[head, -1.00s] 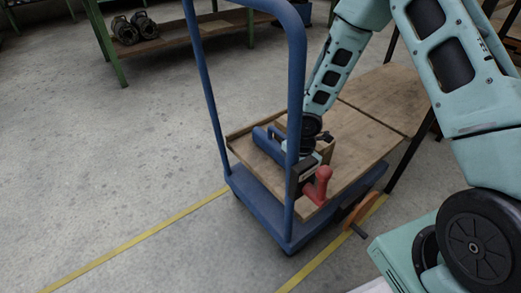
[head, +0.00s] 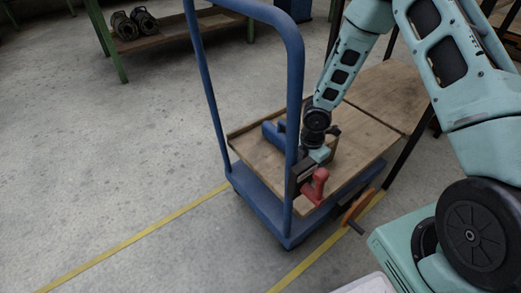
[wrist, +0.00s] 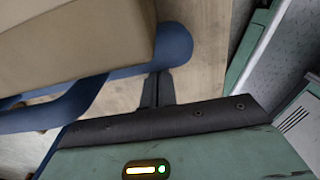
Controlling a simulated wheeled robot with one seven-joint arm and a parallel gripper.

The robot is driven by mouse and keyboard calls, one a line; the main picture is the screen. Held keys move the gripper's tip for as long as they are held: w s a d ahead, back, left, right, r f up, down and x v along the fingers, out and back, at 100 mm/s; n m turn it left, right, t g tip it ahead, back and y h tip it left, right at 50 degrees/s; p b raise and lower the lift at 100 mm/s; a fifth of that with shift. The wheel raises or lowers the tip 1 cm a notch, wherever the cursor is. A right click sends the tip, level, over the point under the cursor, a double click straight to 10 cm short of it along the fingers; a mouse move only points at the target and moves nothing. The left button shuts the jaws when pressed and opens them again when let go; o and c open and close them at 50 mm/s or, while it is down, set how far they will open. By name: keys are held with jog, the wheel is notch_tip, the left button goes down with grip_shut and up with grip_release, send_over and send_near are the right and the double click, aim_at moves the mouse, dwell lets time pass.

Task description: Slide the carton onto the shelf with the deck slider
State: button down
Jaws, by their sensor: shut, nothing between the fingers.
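The deck slider (head: 272,137) is blue and lies on the cart's wooden deck (head: 254,148), partly hidden by my arm and the cart's handle. The tan carton (wrist: 70,40) fills the upper left of the wrist view, with the blue slider (wrist: 165,52) along its near and right sides. In the head view the carton is mostly hidden behind my wrist. My gripper (wrist: 158,82) is shut and empty, its black fingertips close to the slider's rounded end. I cannot tell whether they touch. A wooden shelf surface (head: 388,92) adjoins the deck at the back right.
The blue cart handle (head: 296,90) rises in front of my gripper. A red grip (head: 315,188) stands at the deck's near edge. An orange handwheel (head: 358,207) sits below at the right. A green-legged bench (head: 180,38) is at the back left. The floor at left is clear.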

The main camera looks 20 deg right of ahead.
aim_at(333, 147)
jog(key=shift+d, duration=0.1)
jog(key=shift+w+d+r+p, duration=0.1)
jog(key=shift+w+d+p, duration=0.05)
jog(key=shift+d+p, duration=0.35)
jog(key=shift+w+d+p, duration=0.5)
jog(key=shift+d+p, duration=0.8)
jog(key=shift+d, duration=0.2)
jog(key=shift+w+d+p, duration=0.45)
jog(key=shift+d+p, duration=0.8)
jog(key=shift+d, duration=0.25)
jog(key=shift+w+d+p, duration=0.5)
jog(key=shift+d+p, duration=0.8)
jog(key=shift+d, duration=0.2)
jog(key=shift+w+d+p, duration=0.25)
jog(key=shift+d+p, duration=0.05)
jog(key=shift+d, duration=0.3)
jog(key=shift+w+d+p, duration=0.2)
jog(key=shift+d+p, duration=0.05)
jog(key=shift+d, duration=0.3)
